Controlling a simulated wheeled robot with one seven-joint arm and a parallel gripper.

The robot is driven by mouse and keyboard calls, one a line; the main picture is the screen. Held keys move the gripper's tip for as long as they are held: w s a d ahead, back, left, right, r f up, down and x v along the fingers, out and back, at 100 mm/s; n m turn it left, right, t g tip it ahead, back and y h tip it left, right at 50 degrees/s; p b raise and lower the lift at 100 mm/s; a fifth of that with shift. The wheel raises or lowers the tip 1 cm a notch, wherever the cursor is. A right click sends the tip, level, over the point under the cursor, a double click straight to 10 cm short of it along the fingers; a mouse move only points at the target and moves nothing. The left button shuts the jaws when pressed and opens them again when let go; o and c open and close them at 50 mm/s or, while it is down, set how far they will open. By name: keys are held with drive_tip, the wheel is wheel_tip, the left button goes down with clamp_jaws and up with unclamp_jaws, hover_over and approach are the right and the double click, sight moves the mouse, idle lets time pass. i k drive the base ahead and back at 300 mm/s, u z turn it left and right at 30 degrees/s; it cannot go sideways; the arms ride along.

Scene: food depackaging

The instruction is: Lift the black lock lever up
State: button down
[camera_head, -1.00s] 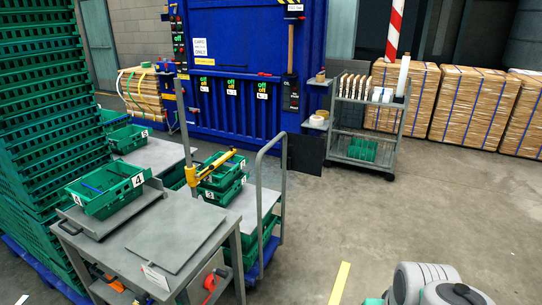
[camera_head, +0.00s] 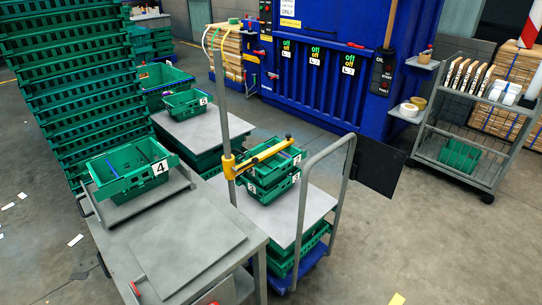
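I cannot clearly make out a black lock lever. The blue metal container (camera_head: 320,90) at the back has off-labelled panels, small red handles (camera_head: 355,45) and a black panel (camera_head: 382,72) at its right end. A yellow arm (camera_head: 262,157) on a grey post ends in a small dark tip (camera_head: 289,137), above green crates marked 2 and 3. The details are too small to tell whether any of these dark parts is the lever. My gripper is not in view.
A grey table (camera_head: 250,238) with a raised plate and green crate 4 (camera_head: 132,170) stands at front left. A cart (camera_head: 322,203) with a tall handle stands beside it. A wire rack (camera_head: 487,167) is at right.

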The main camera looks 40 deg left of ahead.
sight(255, 160)
drive_tip(key=u, duration=0.35)
drive_tip(key=i, duration=0.8)
drive_tip(key=u, duration=1.3)
drive_tip(key=i, duration=0.6)
drive_tip(key=u, duration=0.55)
